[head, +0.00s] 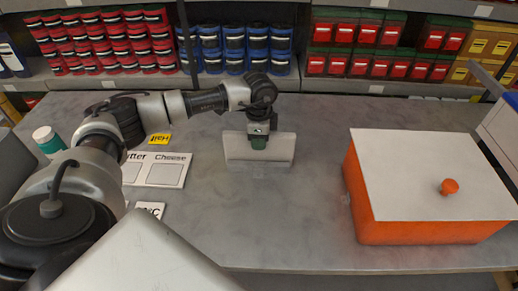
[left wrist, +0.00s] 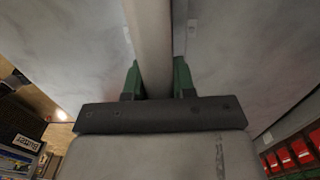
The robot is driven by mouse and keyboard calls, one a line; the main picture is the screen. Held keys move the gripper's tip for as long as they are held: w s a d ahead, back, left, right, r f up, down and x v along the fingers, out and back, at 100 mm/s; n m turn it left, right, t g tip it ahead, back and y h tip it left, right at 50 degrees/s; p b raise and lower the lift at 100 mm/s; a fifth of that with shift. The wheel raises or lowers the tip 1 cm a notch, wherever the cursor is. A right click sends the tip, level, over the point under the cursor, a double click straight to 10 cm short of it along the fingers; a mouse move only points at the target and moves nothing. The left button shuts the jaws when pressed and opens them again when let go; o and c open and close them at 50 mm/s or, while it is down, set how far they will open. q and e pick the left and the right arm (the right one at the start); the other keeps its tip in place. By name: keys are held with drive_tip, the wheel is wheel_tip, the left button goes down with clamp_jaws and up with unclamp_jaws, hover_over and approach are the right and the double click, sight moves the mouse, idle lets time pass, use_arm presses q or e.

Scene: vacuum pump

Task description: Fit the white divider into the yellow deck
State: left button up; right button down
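The white divider (head: 280,150) is a pale flat panel, upright with its long side facing me, at the middle of the grey table. My left gripper (head: 258,142) comes down on it from above, with green fingers at the panel's middle. In the left wrist view the divider's pale edge (left wrist: 153,50) runs between the two green fingers (left wrist: 158,82), which look closed against both its sides. I cannot tell whether its lower edge touches the table. I see no clear yellow deck. My right gripper is not in view.
An orange box (head: 420,232) with a white lid and orange knob (head: 449,186) stands at the right. White label cards (head: 165,172), a small yellow card (head: 160,138) and a teal-and-white container (head: 48,140) lie left. Shelves of red and blue bins line the back.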

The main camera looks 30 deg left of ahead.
use_arm(q)
clamp_jaws()
drive_tip(key=r, duration=0.1)
drive_tip(key=r+b, duration=0.1)
drive_tip(key=r, duration=0.1)
drive_tip(key=r+b, duration=0.1)
drive_tip(key=shift+w+d+r, duration=0.2)
drive_tip(key=shift+w+d, duration=0.05)
drive_tip(key=shift+d, duration=0.1)
drive_tip(key=w+d+r+b, duration=0.3)
drive_tip(key=w+d+r, duration=0.2)
drive_tip(key=d, duration=0.4)
drive_tip(key=shift+d+r, duration=0.3)
drive_tip(key=shift+r, duration=0.5)
